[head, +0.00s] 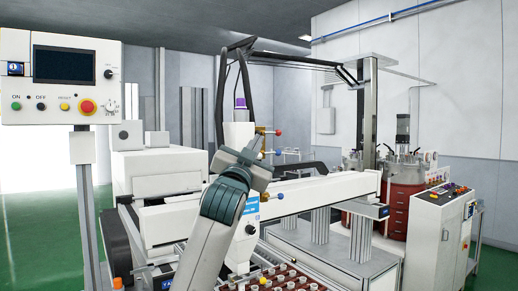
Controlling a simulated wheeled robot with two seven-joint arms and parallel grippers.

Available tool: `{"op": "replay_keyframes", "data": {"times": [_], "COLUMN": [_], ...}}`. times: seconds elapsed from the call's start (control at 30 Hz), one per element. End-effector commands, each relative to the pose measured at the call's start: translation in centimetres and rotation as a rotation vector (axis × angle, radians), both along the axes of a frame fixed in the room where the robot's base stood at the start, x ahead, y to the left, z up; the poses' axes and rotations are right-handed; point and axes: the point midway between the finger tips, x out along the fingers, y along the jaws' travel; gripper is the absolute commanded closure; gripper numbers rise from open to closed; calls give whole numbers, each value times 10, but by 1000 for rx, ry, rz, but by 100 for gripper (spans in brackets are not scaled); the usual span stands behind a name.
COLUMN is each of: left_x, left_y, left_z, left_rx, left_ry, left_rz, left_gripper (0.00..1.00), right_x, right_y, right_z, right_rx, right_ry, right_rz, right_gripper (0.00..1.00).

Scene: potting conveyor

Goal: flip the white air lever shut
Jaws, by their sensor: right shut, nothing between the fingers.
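My right arm rises from the bottom middle, and its gripper (262,143) is up against the white upright housing (238,133) of the machine. The gripper is shut and empty. Small valve handles stick out to the right of the housing, close to the fingers: a red knob (278,132) above and a blue knob (277,153) below. Another blue knob (280,196) is lower, near the white beam. I cannot make out the white air lever for sure; it is too small or partly hidden by my gripper. My left gripper is not in view.
A control panel (60,109) with coloured buttons stands on a post at the left. A long white beam (330,190) runs to the right. Below is a conveyor with several small parts (283,270). A grey cabinet (430,240) and red vessels stand at the right.

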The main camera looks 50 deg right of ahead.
Motion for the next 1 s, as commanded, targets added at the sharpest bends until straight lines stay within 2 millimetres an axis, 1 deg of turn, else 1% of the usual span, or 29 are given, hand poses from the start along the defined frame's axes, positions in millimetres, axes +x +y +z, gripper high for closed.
{"op": "replay_keyframes", "data": {"times": [0.03,0.23,0.4,0.5,0.7,1.0], "left_x": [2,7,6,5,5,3], "left_y": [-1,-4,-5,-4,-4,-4], "left_z": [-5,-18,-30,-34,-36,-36], "left_rx": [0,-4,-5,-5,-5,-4], "left_ry": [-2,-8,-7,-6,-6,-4], "left_rz": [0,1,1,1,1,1], "left_gripper": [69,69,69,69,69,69], "right_x": [-2,-12,-22,-26,-30,-30], "right_y": [5,29,53,64,72,72], "right_z": [-2,1,5,8,11,12], "right_rx": [0,0,0,0,1,0], "right_ry": [-2,-4,-3,-2,0,1], "right_rz": [0,2,2,1,-1,-1], "right_gripper": [100,100,100,100,100,100]}}
